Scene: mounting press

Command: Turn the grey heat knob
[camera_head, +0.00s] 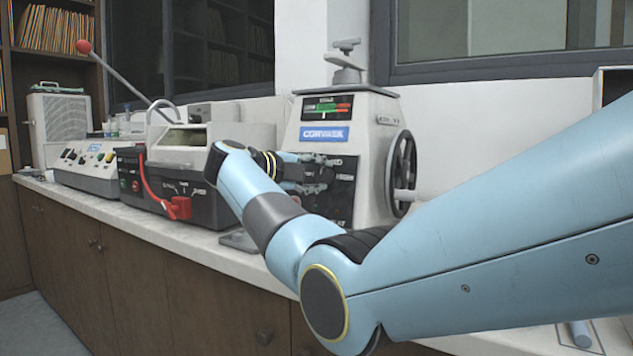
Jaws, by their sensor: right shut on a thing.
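The mounting press (372,112) is a pale grey machine on the counter, with a blue label and a dark front panel (341,200). My right arm comes in from the right, and its dark gripper (322,173) is at the upper part of that panel. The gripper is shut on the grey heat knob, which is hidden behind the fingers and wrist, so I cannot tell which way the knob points. My left gripper is not in view.
A handwheel (403,172) is on the press's right side, close above my forearm. Left of the press stand a dark-based machine with a red lever (178,207) and a pale control box (90,163). The counter's front strip (190,232) is mostly clear.

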